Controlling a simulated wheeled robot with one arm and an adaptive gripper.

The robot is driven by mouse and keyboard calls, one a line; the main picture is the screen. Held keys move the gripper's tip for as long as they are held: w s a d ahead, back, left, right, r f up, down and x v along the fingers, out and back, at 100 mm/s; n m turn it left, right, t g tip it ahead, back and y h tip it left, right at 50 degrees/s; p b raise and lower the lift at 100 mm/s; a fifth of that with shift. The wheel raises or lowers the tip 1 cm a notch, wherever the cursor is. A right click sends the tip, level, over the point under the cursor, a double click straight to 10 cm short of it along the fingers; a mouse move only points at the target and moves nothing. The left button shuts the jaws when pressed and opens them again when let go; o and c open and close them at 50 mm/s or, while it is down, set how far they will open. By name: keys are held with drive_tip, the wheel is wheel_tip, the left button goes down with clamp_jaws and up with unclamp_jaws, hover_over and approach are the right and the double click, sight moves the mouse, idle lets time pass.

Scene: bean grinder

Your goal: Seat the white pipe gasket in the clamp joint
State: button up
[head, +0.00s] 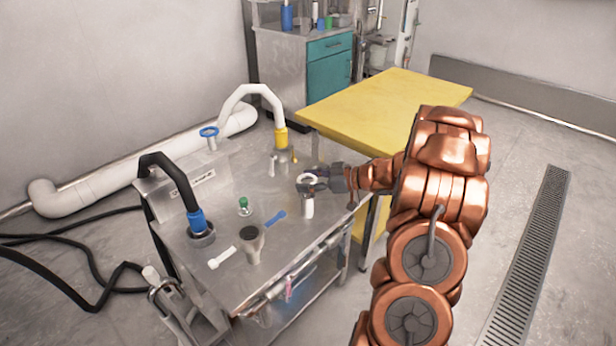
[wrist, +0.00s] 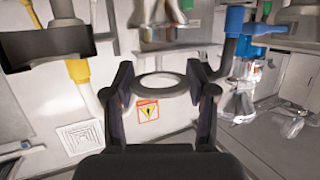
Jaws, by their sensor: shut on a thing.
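The white gasket (head: 306,177) is a pale ring held over the right part of the steel cart's top in the head view. My gripper (head: 311,183) is shut on it. In the wrist view the ring (wrist: 139,88) lies between the two dark fingertips of my gripper (wrist: 160,83), one finger at each side, its opening clear. A short white upright piece (head: 307,208) shows just below the gripper in the head view; whether they touch I cannot tell. A pale pipe end with a metal ring-like fitting (head: 163,287) is at the cart's lower left corner; whether it is the clamp joint is unclear.
The steel cart top (head: 225,215) carries a black hose with a blue cuff (head: 197,221), a white hose with a yellow cuff (head: 281,137), a grey funnel-like piece (head: 252,243), a green-capped bottle (head: 244,206) and a blue strip (head: 275,219). A yellow table (head: 390,100) stands behind.

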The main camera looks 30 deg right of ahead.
sight(313, 193)
drive_tip(key=shift+f, duration=1.15)
drive_tip(key=shift+p, duration=0.85)
idle(1.3)
drive_tip(key=shift+f+b, duration=0.3)
drive_tip(key=shift+f, duration=0.8)
idle(0.4)
drive_tip(key=o, duration=0.9)
drive_tip(key=shift+v, duration=6)
